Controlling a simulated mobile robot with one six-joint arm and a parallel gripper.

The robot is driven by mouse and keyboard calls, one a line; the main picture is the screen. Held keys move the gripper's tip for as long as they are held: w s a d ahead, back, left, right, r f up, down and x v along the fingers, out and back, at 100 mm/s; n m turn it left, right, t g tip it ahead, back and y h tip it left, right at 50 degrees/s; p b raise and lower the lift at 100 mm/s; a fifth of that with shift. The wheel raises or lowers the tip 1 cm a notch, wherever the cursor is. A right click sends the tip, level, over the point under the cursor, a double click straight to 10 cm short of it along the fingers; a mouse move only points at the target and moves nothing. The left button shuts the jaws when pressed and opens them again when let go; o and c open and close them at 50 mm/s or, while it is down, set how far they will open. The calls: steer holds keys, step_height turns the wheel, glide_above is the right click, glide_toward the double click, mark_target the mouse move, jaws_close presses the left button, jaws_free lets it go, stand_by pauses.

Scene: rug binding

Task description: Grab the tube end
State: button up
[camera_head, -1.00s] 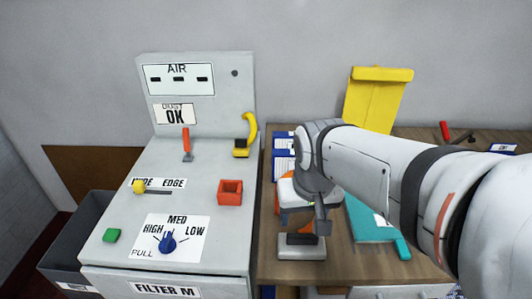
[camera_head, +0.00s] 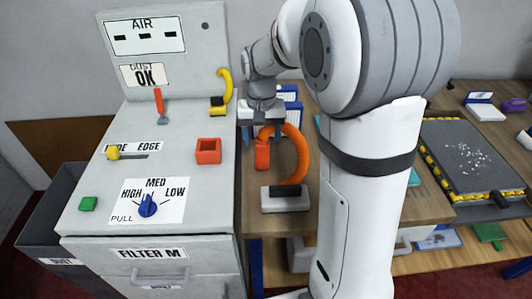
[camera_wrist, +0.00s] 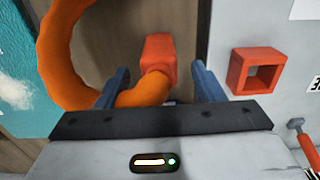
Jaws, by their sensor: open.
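An orange tube (camera_head: 301,150) arcs up from a grey-and-black base (camera_head: 285,198) on the wooden desk. Its red block-shaped end (camera_head: 262,154) hangs at the arc's left side. My gripper (camera_head: 262,124) is just above the red end, pointing down. In the wrist view the tube (camera_wrist: 60,65) curves in from the left, and the red end (camera_wrist: 158,52) shows between the lines of my two fingers (camera_wrist: 162,82). The fingers are open, with a gap on each side of the tube. Contact is not visible.
A red square socket (camera_head: 209,151) stands on the grey control panel (camera_head: 110,180), left of the tube. A yellow hose (camera_head: 226,88) stands on the panel behind it. Blue-white boxes (camera_head: 291,105) lie behind the tube. A dark speckled tray (camera_head: 470,155) is at right.

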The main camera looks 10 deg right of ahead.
mark_target(262, 154)
steer(key=shift+f, duration=2)
steer(key=shift+c, duration=0.5)
